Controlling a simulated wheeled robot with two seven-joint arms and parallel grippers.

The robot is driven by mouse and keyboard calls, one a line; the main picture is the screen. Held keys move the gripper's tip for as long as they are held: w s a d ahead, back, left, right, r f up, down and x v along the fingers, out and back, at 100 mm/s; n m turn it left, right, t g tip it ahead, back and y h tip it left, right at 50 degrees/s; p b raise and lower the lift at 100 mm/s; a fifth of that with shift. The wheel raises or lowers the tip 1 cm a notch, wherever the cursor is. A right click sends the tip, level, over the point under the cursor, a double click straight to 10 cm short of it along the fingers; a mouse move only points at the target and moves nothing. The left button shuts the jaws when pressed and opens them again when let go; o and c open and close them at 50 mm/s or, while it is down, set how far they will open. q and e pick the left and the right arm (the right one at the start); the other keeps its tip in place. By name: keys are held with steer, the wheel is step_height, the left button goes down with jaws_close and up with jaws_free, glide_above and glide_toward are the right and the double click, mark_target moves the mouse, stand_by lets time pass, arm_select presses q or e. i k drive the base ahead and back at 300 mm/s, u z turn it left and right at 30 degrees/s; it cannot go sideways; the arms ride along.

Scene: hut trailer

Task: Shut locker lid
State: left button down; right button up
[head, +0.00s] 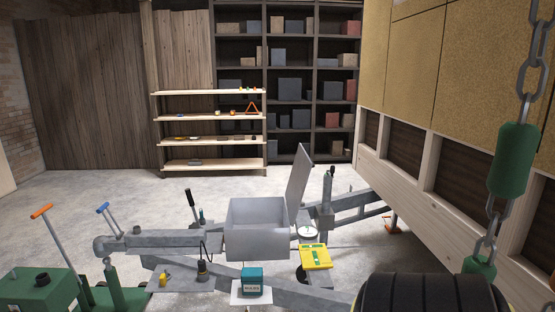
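The locker (257,243) is a grey open-topped box on the trailer's drawbar frame, in the middle of the head view. Its lid (299,182) stands up along the box's right side, leaning slightly to the right, so the locker is open. The visible part of its inside looks empty; the bottom is partly hidden by the front wall. Neither of my grippers shows in the head view.
A teal box (252,282) and a yellow item (315,257) sit near the locker's front and right. A jockey-wheel post (327,190) stands just right of the lid. Green equipment (40,290) is at lower left, a hanging chain (530,62) at right.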

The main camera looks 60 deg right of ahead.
mark_target(303, 165)
steer(key=i, duration=0.7)
steer(key=z, duration=2.4)
steer(key=i, duration=1.55)
steer(key=z, duration=1.35)
steer(key=i, duration=0.4)
steer(key=u, duration=2.2)
